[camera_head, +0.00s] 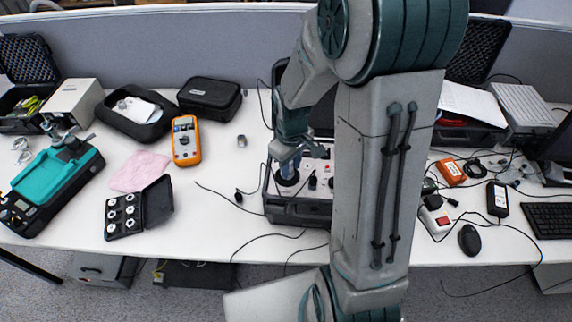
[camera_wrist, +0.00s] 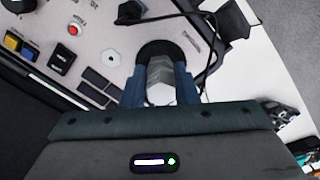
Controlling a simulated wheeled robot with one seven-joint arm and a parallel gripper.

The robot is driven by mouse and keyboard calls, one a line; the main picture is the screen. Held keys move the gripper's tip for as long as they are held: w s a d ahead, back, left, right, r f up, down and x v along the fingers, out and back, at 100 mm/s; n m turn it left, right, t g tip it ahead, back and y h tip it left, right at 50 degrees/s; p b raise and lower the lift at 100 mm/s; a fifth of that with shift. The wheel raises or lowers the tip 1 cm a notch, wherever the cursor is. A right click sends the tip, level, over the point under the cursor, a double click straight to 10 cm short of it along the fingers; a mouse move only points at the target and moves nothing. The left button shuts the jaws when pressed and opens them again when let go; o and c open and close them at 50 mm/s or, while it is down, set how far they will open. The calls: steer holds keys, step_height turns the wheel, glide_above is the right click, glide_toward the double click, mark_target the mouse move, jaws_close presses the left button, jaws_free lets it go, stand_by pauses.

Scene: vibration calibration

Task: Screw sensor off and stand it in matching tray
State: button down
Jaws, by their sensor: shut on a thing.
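The calibrator (camera_head: 300,207) is an open black case with a light panel, standing on the table in the middle. My gripper (camera_head: 291,168) is over its left part, pointing down. In the wrist view my gripper (camera_wrist: 160,88) is shut on a silvery hex-sided sensor (camera_wrist: 161,75), which stands over the round black mount (camera_wrist: 158,49) on the panel. I cannot tell whether its thread is engaged. A small black tray (camera_head: 124,214) with several white round pieces in its slots lies at the left, its lid open to the right.
A small metal cylinder (camera_head: 241,141) stands behind the calibrator's left side. An orange multimeter (camera_head: 186,141), a pink cloth (camera_head: 139,171) and a black pouch (camera_head: 210,97) lie to the left. Black cables cross the table in front. Table between tray and calibrator is mostly clear.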

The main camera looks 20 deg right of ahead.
mark_target(292, 163)
steer(key=shift+d, duration=0.1)
steer(key=shift+w+d+n+p, duration=0.1)
steer(key=shift+d+n+p, duration=0.15)
steer(key=shift+n, duration=0.95)
steer(key=shift+a+n, duration=0.1)
steer(key=shift+n, duration=0.2)
steer(key=shift+r+p, duration=0.3)
steer(key=shift+r+p, duration=1.35)
steer(key=shift+r, duration=0.4)
steer(key=shift+f, duration=0.1)
